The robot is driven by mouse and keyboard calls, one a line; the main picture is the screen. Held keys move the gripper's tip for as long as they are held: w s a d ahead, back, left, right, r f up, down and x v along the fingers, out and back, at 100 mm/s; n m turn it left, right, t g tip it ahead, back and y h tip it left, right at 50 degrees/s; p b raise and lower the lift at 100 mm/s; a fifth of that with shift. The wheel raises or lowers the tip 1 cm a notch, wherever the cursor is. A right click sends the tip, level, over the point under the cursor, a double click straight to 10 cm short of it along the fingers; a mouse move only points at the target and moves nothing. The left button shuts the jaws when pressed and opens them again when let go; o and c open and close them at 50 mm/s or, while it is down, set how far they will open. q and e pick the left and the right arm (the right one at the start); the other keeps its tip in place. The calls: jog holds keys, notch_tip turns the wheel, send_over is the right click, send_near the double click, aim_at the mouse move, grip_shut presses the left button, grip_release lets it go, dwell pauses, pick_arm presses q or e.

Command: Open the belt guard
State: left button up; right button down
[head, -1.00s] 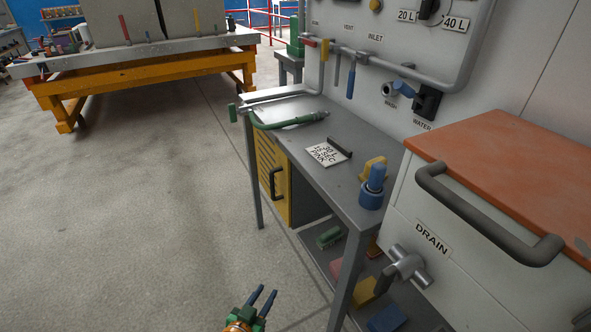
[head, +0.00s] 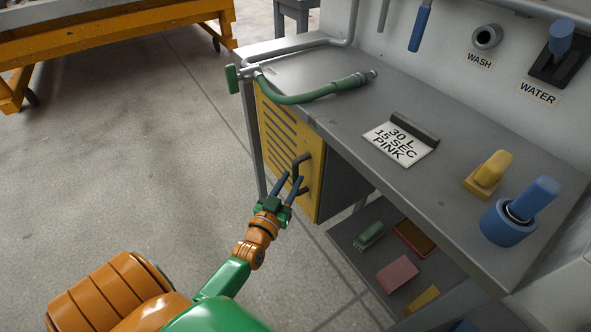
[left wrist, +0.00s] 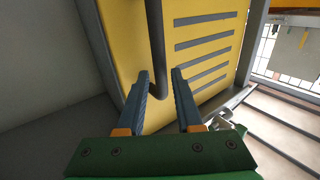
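The belt guard (head: 278,140) is a yellow slotted panel under the left end of the grey workbench. It looks shut in the head view. Its dark bar handle (head: 301,173) stands upright near the panel's right edge. My left gripper (head: 288,181) is at the handle with its two blue fingers apart. In the left wrist view the handle (left wrist: 157,45) runs down between the open fingertips (left wrist: 161,72), with a gap on each side. I cannot tell whether a finger touches it. The guard's slots (left wrist: 205,45) show to the right. My right gripper is not in view.
On the workbench (head: 330,115) lie a green hose (head: 310,97) and a note card (head: 398,140), with a yellow piece (head: 489,173) and a blue-handled piece (head: 520,211) at right. A lower shelf holds several coloured blocks. The floor (head: 130,170) left of the guard is clear.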

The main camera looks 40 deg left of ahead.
aim_at(294, 176)
pick_arm(q)
jog(key=w, duration=0.3)
jog(key=shift+w+a+f, duration=0.1)
jog(key=shift+w+a, duration=0.2)
jog(key=shift+a, duration=0.05)
grip_shut()
dwell(1.0)
